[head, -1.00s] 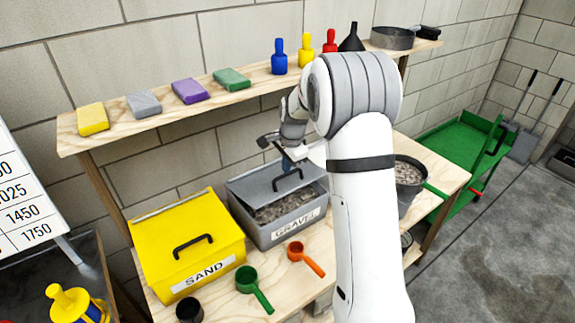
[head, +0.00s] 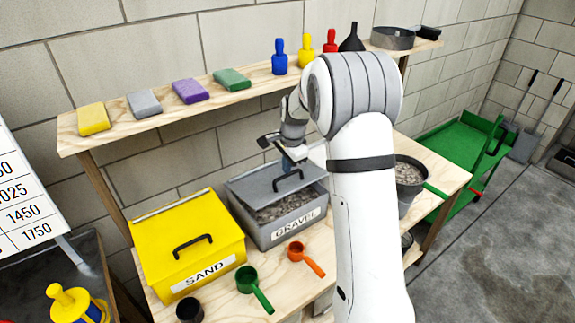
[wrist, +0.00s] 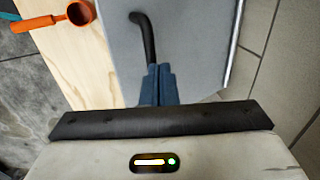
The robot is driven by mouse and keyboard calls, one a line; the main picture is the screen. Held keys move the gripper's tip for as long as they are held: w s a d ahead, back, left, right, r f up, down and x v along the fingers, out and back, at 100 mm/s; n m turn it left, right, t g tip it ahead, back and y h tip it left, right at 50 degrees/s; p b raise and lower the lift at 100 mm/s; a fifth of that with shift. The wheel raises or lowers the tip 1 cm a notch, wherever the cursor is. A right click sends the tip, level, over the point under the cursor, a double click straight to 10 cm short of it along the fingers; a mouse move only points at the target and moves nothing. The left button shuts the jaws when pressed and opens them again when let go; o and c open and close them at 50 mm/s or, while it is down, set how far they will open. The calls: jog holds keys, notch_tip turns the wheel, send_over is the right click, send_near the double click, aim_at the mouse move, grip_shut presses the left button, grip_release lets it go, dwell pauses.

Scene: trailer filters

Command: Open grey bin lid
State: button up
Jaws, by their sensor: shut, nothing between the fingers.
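The grey bin (head: 285,233) labelled GRAVEL stands on the wooden bench, with gravel showing inside. Its grey lid (head: 262,181) is raised at the front, tilted up toward the back, and carries a black handle (head: 288,181). In the wrist view the lid (wrist: 195,45) fills the middle, with its black handle (wrist: 146,38) running down to my fingertips. My gripper (wrist: 158,84) has its blue fingers together at the handle's end. In the head view my gripper (head: 288,163) is just above the lid, partly hidden by my arm.
A closed yellow SAND bin (head: 190,245) stands left of the grey bin. A green scoop (head: 250,285) and an orange scoop (head: 300,254) lie in front. A gravel-filled pot (head: 408,175) stands right. The shelf (head: 255,82) runs behind and above, holding sponges and bottles.

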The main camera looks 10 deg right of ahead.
jog(key=o, duration=0.7)
jog(key=shift+c, duration=0.2)
notch_tip(320, 180, up, 8)
jog(key=s+b, duration=0.1)
jog(key=shift+s+d+f, duration=0.15)
jog(key=shift+d, duration=0.15)
